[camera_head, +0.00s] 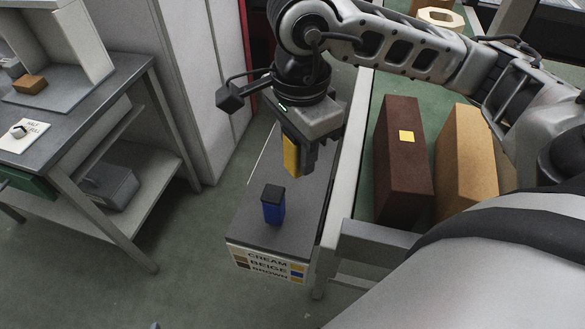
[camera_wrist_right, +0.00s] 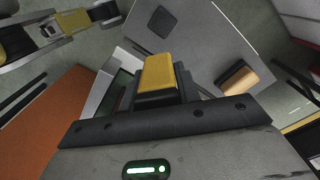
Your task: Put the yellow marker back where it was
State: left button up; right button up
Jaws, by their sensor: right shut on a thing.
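My right gripper (camera_head: 300,150) is shut on the yellow marker (camera_head: 291,156), a small upright block held above the grey stand. The yellow marker also shows in the right wrist view (camera_wrist_right: 158,75), between the fingers of my right gripper (camera_wrist_right: 158,92). The blue marker (camera_head: 273,208), with a dark top, stands upright on the near part of the grey stand (camera_head: 300,225). A brown brick (camera_head: 400,185) to the right bears a yellow patch (camera_head: 406,137) on its top. My left gripper is not in view.
A label (camera_head: 265,262) reading cream, beige, brown is on the stand's front. A tan brick (camera_head: 465,155) stands right of the brown one, behind a grey rail (camera_head: 375,238). A workbench (camera_head: 75,120) stands at left, with green floor (camera_head: 195,265) clear between.

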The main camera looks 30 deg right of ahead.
jog(key=s+d+m+b, duration=0.2)
jog(key=s+m, duration=0.3)
jog(key=m, duration=0.9)
jog(key=w+d+f, duration=0.1)
jog(key=w+f, duration=0.2)
jog(key=w, duration=0.1)
jog(key=w+d+f+p, duration=0.1)
jog(key=w+f, duration=0.2)
jog(key=w, duration=0.2)
jog(key=w+f, duration=0.3)
jog(key=w, duration=0.1)
jog(key=shift+w+d+f, duration=0.15)
jog(key=shift+d+f, duration=0.1)
jog(key=shift+d, duration=0.15)
jog(key=shift+w+d+f, duration=0.1)
jog(key=shift+w+f, duration=0.2)
jog(key=shift+f, duration=0.1)
notch_tip(320, 180, down, 3)
jog(key=shift+f+p, duration=0.1)
jog(key=shift+p, duration=0.5)
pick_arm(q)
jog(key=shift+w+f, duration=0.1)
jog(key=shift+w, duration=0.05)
pick_arm(e)
jog(key=shift+w, duration=0.1)
